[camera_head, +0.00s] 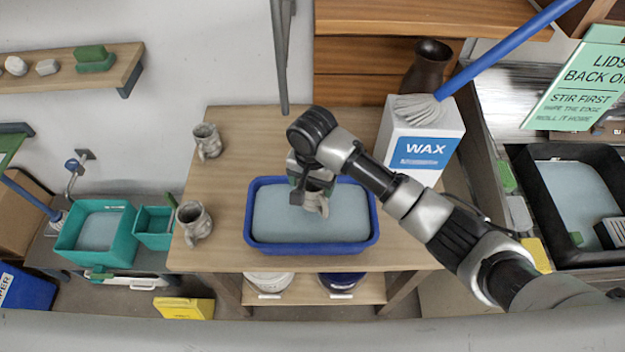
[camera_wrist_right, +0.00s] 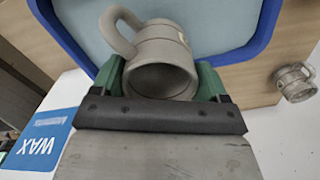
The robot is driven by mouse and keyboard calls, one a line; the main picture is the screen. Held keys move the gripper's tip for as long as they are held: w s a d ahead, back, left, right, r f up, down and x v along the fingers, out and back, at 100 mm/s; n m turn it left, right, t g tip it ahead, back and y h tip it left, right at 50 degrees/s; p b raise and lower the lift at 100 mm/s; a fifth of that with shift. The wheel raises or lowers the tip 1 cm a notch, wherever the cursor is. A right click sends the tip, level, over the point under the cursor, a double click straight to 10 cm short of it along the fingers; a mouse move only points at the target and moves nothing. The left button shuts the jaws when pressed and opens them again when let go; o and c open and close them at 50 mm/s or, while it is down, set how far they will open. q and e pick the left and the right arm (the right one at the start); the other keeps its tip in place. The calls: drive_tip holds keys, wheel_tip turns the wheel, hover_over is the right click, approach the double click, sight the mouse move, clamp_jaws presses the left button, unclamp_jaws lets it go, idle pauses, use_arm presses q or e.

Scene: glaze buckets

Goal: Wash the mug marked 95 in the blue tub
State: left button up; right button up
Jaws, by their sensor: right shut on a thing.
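The blue tub (camera_head: 312,243) stands on the wooden table, filled with pale liquid. My right gripper (camera_head: 312,186) is over the tub, pointing down, and is shut on a grey mug (camera_head: 318,203). In the right wrist view the held mug (camera_wrist_right: 160,60) lies between the green finger pads, its handle to the upper left and its opening toward the gripper. The blue tub's rim (camera_wrist_right: 262,30) shows behind it. I cannot read a number on the mug, or tell whether it touches the liquid. My left gripper is not in view.
A white WAX box (camera_head: 420,135) with a brush on it and a dark vase (camera_head: 428,66) stand at the table's back right. Teal tubs (camera_head: 97,232) are at the left; a black tub (camera_head: 575,190) is at the right. The tabletop between the mugs and tub is clear.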

idle(0.4)
wheel_tip(320, 180, up, 5)
drive_tip(key=shift+f, duration=0.1)
idle(0.4)
drive_tip(key=shift+f, duration=0.1)
idle(0.3)
